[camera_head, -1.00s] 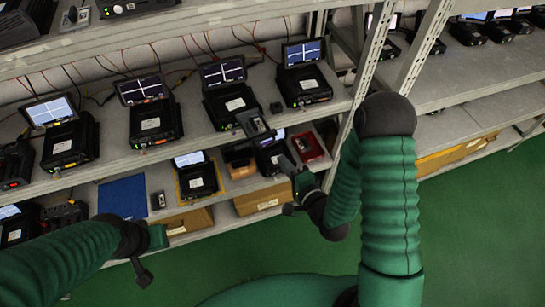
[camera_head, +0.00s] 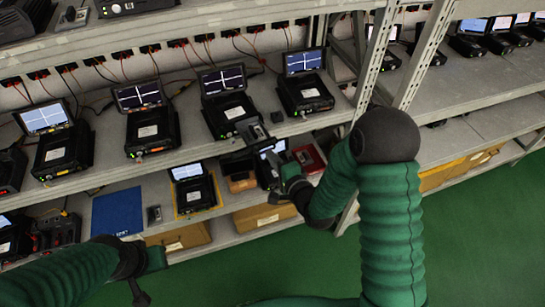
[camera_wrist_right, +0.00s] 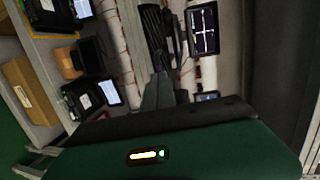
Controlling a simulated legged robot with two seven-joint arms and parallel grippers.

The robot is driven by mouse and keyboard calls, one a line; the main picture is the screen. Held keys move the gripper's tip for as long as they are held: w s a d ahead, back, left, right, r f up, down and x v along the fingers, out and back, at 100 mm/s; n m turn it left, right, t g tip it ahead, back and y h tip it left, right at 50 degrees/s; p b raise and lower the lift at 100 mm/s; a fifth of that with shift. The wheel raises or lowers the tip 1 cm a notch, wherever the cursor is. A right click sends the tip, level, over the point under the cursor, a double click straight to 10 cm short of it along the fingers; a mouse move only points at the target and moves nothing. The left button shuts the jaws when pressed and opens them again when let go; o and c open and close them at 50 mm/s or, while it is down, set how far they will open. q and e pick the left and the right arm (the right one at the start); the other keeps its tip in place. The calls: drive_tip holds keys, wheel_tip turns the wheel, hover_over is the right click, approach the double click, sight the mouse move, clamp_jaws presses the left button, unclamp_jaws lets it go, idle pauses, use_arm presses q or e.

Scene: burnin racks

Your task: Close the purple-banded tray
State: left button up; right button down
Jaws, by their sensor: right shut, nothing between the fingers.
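I cannot make out a clear purple band in the head view. A row of black units with raised screens stands on the upper shelf, including one unit (camera_head: 229,114) just behind my right gripper (camera_head: 252,131). This gripper is shut and empty at the shelf's front edge. In the wrist view its closed fingers (camera_wrist_right: 160,88) point at a dark ribbed unit (camera_wrist_right: 153,32), with a faint purplish patch near the tips. Whether they touch it is unclear. My left gripper (camera_head: 145,275) hangs low at the lower left, away from the shelves; its jaw state is unclear.
The lower shelf holds a blue mat (camera_head: 117,211), a unit on a yellow base (camera_head: 193,190) and a red tray (camera_head: 309,158). A perforated rack post (camera_head: 376,60) stands right of my right gripper. Cardboard boxes (camera_head: 263,217) sit lower. The green floor (camera_head: 480,240) is clear.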

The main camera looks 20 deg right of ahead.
sight(256, 132)
drive_tip(key=b+x, duration=0.1)
drive_tip(key=x, duration=0.3)
drive_tip(key=r+b+x, duration=0.1)
drive_tip(key=x, duration=0.3)
drive_tip(key=r+b+x, duration=0.1)
drive_tip(key=x, duration=0.3)
drive_tip(key=shift+w, duration=0.2)
drive_tip(key=shift+w+r, duration=0.1)
drive_tip(key=shift+r, duration=0.15)
